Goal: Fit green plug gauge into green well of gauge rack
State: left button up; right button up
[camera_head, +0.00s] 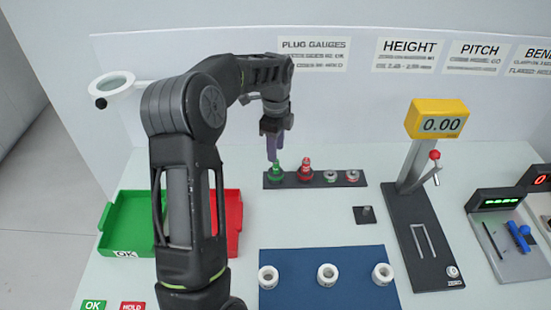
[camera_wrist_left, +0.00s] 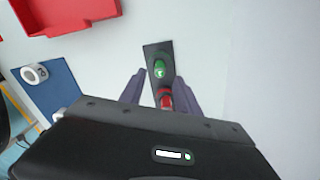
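The dark gauge rack (camera_head: 316,184) lies on the table below the back wall. The green plug gauge (camera_head: 277,172) stands upright at its left end, seemingly in a well that it hides. In the left wrist view the green plug gauge (camera_wrist_left: 159,67) shows just beyond the fingertips, on the rack (camera_wrist_left: 157,47). My left gripper (camera_head: 273,157) points down just above it; in the left wrist view its purple fingers (camera_wrist_left: 157,76) are spread, with nothing gripped. Whether the fingertips touch the gauge I cannot tell. My right gripper is not in view.
A red plug gauge (camera_head: 306,170) stands close beside the green one. Two small ring-like pieces (camera_head: 331,177) (camera_head: 352,176) sit further right on the rack. A green tray (camera_head: 118,225), a red tray (camera_head: 233,222), a blue mat (camera_head: 300,292) and a height gauge (camera_head: 420,235) stand around.

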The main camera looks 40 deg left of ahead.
pick_arm(q)
notch_tip(320, 180, up, 7)
jog(key=shift+f, duration=0.1)
dwell(1.0)
